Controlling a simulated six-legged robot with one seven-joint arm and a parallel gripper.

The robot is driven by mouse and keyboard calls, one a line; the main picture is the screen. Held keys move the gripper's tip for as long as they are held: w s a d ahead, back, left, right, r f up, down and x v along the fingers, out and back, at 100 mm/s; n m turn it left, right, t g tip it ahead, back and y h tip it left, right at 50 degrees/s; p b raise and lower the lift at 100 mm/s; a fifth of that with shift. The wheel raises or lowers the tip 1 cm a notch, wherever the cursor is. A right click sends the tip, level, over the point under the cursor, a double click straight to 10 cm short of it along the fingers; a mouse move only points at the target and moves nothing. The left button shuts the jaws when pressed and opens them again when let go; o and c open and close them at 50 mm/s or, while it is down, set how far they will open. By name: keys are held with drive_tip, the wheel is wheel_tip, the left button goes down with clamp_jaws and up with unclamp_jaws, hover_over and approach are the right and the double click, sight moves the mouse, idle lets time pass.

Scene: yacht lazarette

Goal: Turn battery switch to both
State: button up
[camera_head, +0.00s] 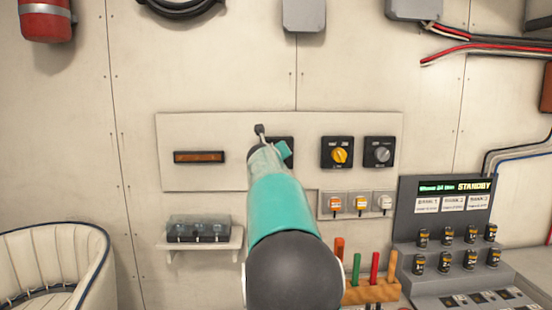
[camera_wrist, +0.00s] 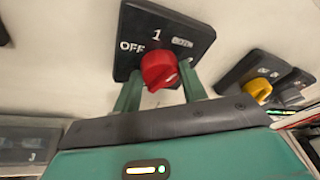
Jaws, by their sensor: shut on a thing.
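The battery switch (camera_wrist: 135,22) is a black square plate with a red knob (camera_wrist: 158,68). In the wrist view I read "OFF" at left and "1" at top; a small boxed label at upper right is blurred, and a further mark at right is partly covered. My gripper (camera_wrist: 160,78) has its green fingers on either side of the red knob and is shut on it. A pale mark shows on the knob's lower right side; the exact setting is unclear. In the head view my arm hides most of the switch plate (camera_head: 286,142), including the knob.
Right of the switch are a yellow-knob switch (camera_head: 340,153) and a grey-knob switch (camera_head: 381,154). Small rocker switches (camera_head: 359,204) sit below. A clear-covered box (camera_head: 198,229) is on a shelf at left. A rack of coloured handles (camera_head: 370,290) stands below right, beside a grey console (camera_head: 450,225).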

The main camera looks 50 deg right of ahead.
idle(0.3)
drive_tip(key=o, duration=1)
drive_tip(key=v, duration=1.3)
drive_tip(key=shift+s+a+r, duration=0.1)
drive_tip(key=shift+s+a, duration=0.05)
drive_tip(key=shift+a, duration=0.2)
